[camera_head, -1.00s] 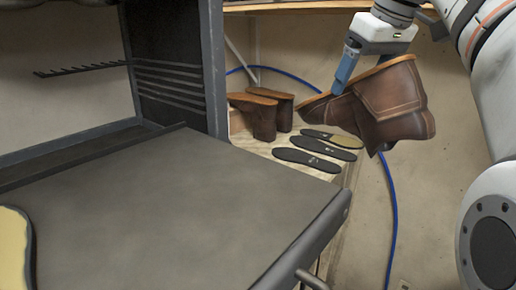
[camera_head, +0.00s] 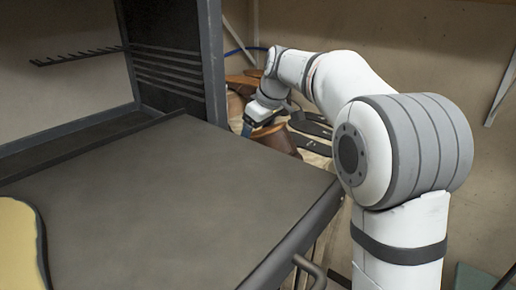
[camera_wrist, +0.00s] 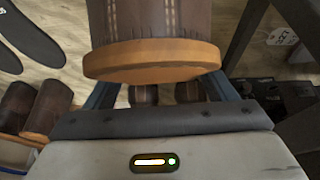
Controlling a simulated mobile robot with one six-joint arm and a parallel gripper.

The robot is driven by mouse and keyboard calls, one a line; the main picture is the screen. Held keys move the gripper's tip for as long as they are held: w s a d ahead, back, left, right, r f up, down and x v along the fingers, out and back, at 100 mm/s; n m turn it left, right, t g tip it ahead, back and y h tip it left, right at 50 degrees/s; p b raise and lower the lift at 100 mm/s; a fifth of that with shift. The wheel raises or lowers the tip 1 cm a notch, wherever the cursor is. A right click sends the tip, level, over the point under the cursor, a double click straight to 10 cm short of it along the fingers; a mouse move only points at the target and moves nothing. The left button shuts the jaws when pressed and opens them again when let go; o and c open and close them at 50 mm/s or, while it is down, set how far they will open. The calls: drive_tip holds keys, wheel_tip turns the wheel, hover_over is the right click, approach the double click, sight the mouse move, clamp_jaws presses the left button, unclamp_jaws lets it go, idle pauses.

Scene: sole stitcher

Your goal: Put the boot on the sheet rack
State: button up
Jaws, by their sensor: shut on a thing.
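My gripper (camera_head: 254,120) is shut on a brown boot (camera_head: 277,138) behind the far right edge of the grey table. In the wrist view the blue fingers of my gripper (camera_wrist: 157,88) grip the boot (camera_wrist: 150,22) at its tan-edged end. The table edge and my arm hide part of the boot in the head view. A pale wooden surface (camera_wrist: 72,62), perhaps the sheet rack, lies below with other brown boots (camera_wrist: 45,106) and dark insoles (camera_wrist: 30,40) on it. I cannot tell whether the held boot touches it.
The grey table (camera_head: 170,180) fills the front, with a cream sole-shaped piece (camera_head: 18,245) at left. A dark slotted panel (camera_head: 170,75) stands at its back. Brown boots (camera_head: 240,84) stand near the panel. A dark frame (camera_wrist: 245,35) is at right in the wrist view.

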sight(270, 128)
drive_tip(key=shift+f+b, duration=1.4)
drive_tip(key=shift+f, duration=0.6)
drive_tip(key=shift+f, duration=0.25)
drive_tip(key=o, duration=1.6)
drive_tip(key=shift+r, duration=0.1)
drive_tip(key=shift+r, duration=0.2)
drive_tip(key=b+v, duration=0.1)
drive_tip(key=v, duration=1.1)
drive_tip(key=shift+s, duration=0.1)
drive_tip(key=shift+f, duration=0.1)
